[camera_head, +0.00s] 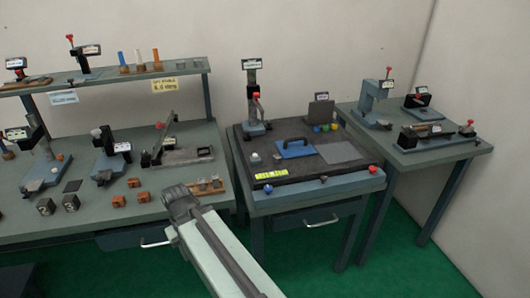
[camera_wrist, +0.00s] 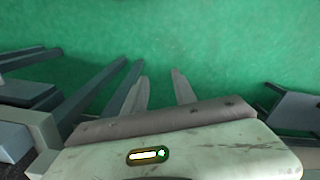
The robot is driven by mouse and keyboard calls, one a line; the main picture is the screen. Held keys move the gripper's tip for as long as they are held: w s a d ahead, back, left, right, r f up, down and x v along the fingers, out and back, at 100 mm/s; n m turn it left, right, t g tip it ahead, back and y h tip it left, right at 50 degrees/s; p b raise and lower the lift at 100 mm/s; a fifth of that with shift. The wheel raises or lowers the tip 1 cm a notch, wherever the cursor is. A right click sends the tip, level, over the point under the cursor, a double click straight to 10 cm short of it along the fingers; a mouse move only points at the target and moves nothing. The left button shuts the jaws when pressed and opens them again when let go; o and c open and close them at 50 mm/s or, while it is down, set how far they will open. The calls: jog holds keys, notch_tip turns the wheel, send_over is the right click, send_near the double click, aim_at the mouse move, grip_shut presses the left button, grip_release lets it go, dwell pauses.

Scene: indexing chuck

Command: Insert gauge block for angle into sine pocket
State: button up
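My gripper (camera_wrist: 159,78) is open and empty in the wrist view, its two grey fingers apart over bare green floor. In the head view my arm reaches up to the front edge of the left bench; the fingers are hidden there. Small metal blocks stand in a wooden rack (camera_head: 206,189) at that bench's right front; they may be the gauge blocks, but their markings are too small to read. Behind it is a flat fixture with a tilted bar (camera_head: 182,155), possibly the sine fixture. I cannot make out a pocket.
Dark numbered blocks (camera_head: 46,206) and orange-brown blocks (camera_head: 118,200) lie on the left bench (camera_head: 150,214), under a shelf (camera_head: 130,75). Another bench (camera_head: 440,153) stands right.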

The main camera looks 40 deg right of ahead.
jog(key=shift+w+r, duration=0.1)
jog(key=shift+w, duration=0.3)
jog(key=shift+w, duration=0.1)
